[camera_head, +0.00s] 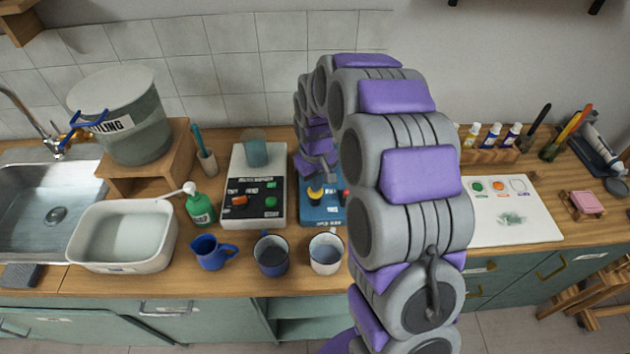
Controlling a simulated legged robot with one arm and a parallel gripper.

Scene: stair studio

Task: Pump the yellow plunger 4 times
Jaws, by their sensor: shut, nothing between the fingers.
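The yellow plunger (315,195) is a small yellow knob on a blue device (322,214) at the back middle of the counter. My arm arches over from the right and comes down behind the device. My gripper (322,178) is shut and empty, just above and close to the yellow plunger. I cannot tell whether it touches the plunger. My arm hides the right side of the device.
A grey machine (243,158) with coloured buttons stands left of the blue device. A green pump bottle (201,207), a blue jug (210,252) and two mugs (271,256) (326,254) stand nearby. A white board (512,222) lies right of my arm.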

